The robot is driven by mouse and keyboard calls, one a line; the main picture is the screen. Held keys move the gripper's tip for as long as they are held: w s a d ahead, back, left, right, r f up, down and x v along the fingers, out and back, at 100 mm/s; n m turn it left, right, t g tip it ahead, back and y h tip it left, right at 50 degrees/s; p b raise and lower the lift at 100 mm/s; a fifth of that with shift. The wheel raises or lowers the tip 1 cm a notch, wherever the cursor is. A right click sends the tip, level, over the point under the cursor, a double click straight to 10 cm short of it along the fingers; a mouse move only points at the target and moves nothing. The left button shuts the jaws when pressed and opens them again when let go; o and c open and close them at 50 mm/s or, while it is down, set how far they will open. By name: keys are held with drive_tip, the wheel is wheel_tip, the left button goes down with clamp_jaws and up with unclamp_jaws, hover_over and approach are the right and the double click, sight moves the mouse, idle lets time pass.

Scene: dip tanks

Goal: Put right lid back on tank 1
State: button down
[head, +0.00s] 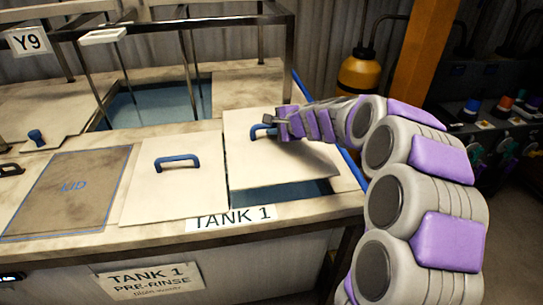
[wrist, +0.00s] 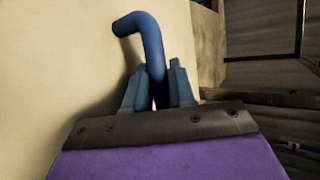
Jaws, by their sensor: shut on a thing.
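My gripper (head: 278,125) is shut on the blue handle (head: 257,131) of the right lid (head: 245,160), a cream square panel. In the wrist view the gripper (wrist: 160,92) has its two fingers on either side of the bent blue handle (wrist: 148,40), with the lid's pale face (wrist: 60,70) behind. The lid is over the right part of tank 1 and looks slightly tilted. A dark strip of opening (head: 285,195) shows along its front edge. The left lid (head: 170,190), with its own blue handle, lies flat beside it. The label TANK 1 (head: 232,217) is on the front rim.
Behind is an open tank with liquid (head: 150,105) under a metal frame (head: 277,40). A yellow bottle (head: 362,75) and an orange post (head: 425,50) stand at the right rear.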

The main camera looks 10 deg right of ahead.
sight(274, 138)
drive_tip(key=f, duration=0.1)
drive_tip(key=f+b, duration=0.1)
drive_tip(key=f, duration=0.2)
drive_tip(key=shift+d, duration=0.35)
drive_tip(key=shift+a+f+b, duration=0.25)
drive_tip(key=shift+f+b, duration=0.05)
drive_tip(key=f, duration=0.1)
drive_tip(key=f+b, duration=0.1)
drive_tip(key=f, duration=0.1)
drive_tip(key=shift+a, duration=0.3)
drive_tip(key=shift+d+f+b, duration=0.25)
drive_tip(key=shift+d+b, duration=0.05)
drive_tip(key=shift+d, duration=0.05)
drive_tip(key=c, duration=1.2)
unclamp_jaws()
drive_tip(key=shift+o, duration=1.3)
drive_tip(key=shift+a, duration=0.1)
drive_tip(key=shift+s, duration=0.1)
